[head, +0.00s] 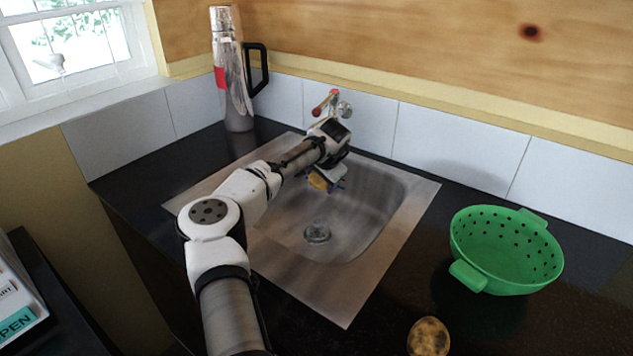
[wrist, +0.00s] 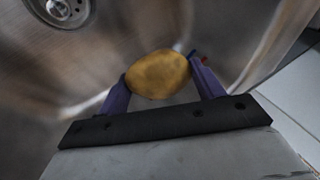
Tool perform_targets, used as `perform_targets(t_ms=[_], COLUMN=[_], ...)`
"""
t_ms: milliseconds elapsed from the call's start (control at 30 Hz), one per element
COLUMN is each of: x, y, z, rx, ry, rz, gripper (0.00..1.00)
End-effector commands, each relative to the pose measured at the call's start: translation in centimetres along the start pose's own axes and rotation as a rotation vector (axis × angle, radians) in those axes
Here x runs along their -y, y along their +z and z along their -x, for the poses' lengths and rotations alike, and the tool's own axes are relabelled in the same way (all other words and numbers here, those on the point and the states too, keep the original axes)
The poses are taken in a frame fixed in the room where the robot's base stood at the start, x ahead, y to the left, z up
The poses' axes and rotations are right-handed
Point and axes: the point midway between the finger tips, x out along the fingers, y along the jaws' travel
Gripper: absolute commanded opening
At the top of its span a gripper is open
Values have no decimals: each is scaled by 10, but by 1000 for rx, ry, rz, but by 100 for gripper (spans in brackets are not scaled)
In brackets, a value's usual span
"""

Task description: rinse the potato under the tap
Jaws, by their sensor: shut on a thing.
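My gripper (wrist: 160,82) is shut on a yellow-brown potato (wrist: 160,75), with one purple finger on each side of it. In the head view the held potato (head: 318,181) hangs over the far part of the steel sink (head: 290,235), partly hidden by my gripper. The tap (head: 335,103), with red ends, is on the tiled wall just behind my wrist; its lower part is hidden by my arm. I cannot tell whether water runs. A second, spotted potato (head: 428,338) lies on the dark counter at the front right.
A green colander (head: 505,255) stands on the counter right of the sink and looks empty. A steel flask (head: 230,80) with a black handle stands at the back left. The sink drain (head: 317,233) is clear. A window (head: 70,50) is at the left.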

Motion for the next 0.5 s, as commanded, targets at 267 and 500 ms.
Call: perform_targets(t_ms=[267, 500], x=[6, 6], y=[8, 9], z=[1, 0], rx=[0, 0], ry=[1, 0], rz=[2, 1], gripper=[42, 42])
